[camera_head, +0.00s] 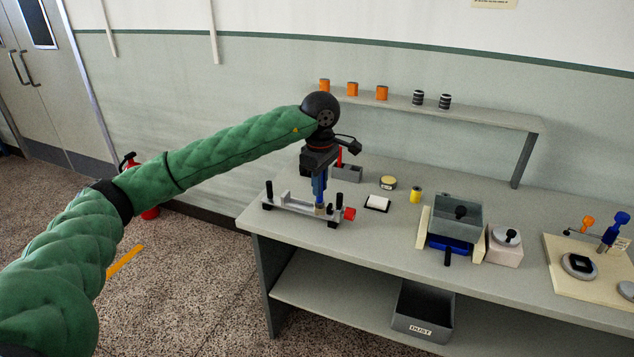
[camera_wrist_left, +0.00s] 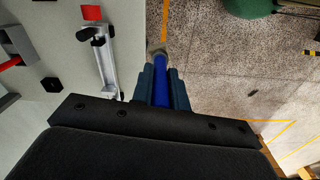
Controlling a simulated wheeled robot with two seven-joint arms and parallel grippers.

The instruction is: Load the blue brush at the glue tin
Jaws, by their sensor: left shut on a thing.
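My left gripper (camera_head: 320,187) is shut on the blue brush (camera_head: 320,203) and points down near the table's front left. In the left wrist view the blue brush (camera_wrist_left: 160,85) stands between the fingers (camera_wrist_left: 160,88), its pale tip (camera_wrist_left: 156,50) seen against the floor past the table edge. In the head view the brush overlaps a grey metal rail fixture (camera_head: 292,205); I cannot tell whether it touches it. A low round yellowish tin (camera_head: 388,183), seemingly the glue tin, stands behind and to the right, apart from the brush. My right gripper is not in view.
A grey holder (camera_head: 347,173) with a red-handled tool (camera_head: 339,157) stands behind the gripper. A white pad (camera_head: 377,203), a yellow spool (camera_head: 416,196) and a grey box (camera_head: 456,219) lie to the right. A shelf (camera_head: 480,113) bears orange and striped spools.

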